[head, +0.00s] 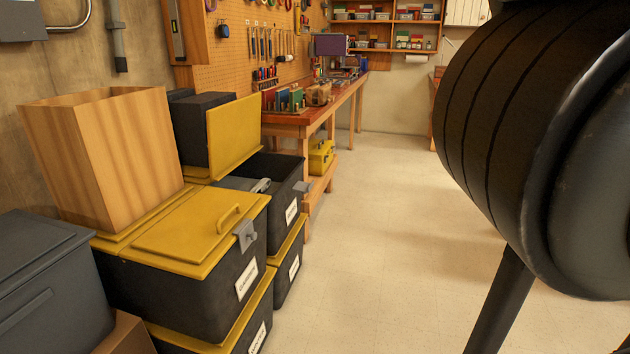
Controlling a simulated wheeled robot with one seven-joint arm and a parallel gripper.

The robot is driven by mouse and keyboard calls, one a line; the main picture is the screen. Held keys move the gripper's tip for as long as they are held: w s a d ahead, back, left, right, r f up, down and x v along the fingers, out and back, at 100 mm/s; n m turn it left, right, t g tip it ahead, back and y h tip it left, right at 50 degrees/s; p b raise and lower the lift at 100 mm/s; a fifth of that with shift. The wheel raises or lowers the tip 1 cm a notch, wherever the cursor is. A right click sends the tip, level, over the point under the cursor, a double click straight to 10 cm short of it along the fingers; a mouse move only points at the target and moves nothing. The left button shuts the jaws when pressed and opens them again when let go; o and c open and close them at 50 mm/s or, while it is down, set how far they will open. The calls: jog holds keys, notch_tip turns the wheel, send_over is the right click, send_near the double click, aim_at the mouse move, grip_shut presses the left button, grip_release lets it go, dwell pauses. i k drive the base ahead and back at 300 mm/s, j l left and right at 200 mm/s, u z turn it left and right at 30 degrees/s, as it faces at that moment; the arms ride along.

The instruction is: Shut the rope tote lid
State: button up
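A black tote (286,217) stands open behind a nearer shut tote. Its yellow lid (234,136) is raised about upright at the wall side, and the dark inside shows. A white label is on its front, too small to read, so I cannot confirm it is the rope tote. A grey latch (301,187) sits at its front rim. The nearer black tote (215,285) has its yellow lid (190,230), with a handle, lying shut and a grey latch at the front. My gripper is not in view; a dark part of my arm fills the right side.
A tall wooden box (105,150) stands on the wall side of the shut tote. A grey bin (45,290) is at the front left. A workbench (325,110) with tools runs behind the totes. The pale floor (370,230) right of the totes is clear.

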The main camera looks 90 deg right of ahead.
aim_at(234, 128)
jog(key=k+l+z, duration=0.15)
jog(key=l+z, duration=0.35)
jog(key=l, duration=0.55)
jog(key=l+z, duration=0.45)
jog(key=l, duration=0.55)
jog(key=i+l, duration=0.1)
jog(key=l, duration=0.75)
